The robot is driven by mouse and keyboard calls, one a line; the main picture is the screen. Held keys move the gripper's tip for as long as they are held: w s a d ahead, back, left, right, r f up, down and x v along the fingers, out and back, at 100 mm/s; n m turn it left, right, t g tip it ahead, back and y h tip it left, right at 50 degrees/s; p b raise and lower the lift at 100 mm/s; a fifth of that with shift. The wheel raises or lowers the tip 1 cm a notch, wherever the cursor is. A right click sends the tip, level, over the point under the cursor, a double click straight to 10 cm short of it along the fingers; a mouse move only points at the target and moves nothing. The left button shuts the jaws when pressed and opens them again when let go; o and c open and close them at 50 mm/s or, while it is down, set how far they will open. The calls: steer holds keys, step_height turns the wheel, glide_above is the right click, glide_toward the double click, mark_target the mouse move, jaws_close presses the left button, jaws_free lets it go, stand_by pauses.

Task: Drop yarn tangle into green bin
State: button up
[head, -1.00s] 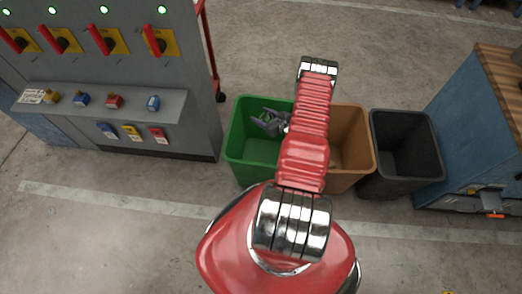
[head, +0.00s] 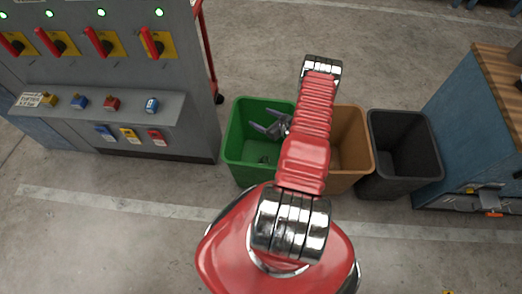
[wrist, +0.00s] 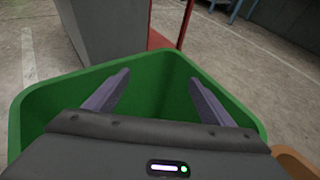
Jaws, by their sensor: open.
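The green bin (head: 245,172) stands left of my arm in the head view, and its rim and inner walls fill the middle of the wrist view (wrist: 62,92). My gripper (head: 262,119) is over the bin's opening with its two fingers spread apart. In the wrist view my gripper (wrist: 158,78) has nothing between its fingers. A small dark lump, which looks like the yarn tangle (head: 263,159), lies low inside the green bin, below my gripper. It is too small to make out clearly. The wrist view does not show it.
A brown bin (head: 350,150) stands right of the green one, partly behind my arm, and a black bin (head: 403,150) is beside it. A grey switch panel (head: 100,70) is at the left. A blue workbench (head: 455,130) is at the right.

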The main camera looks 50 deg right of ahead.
steer(key=v, duration=1.1)
steer(key=shift+s, duration=0.35)
steer(key=shift+a, duration=0.1)
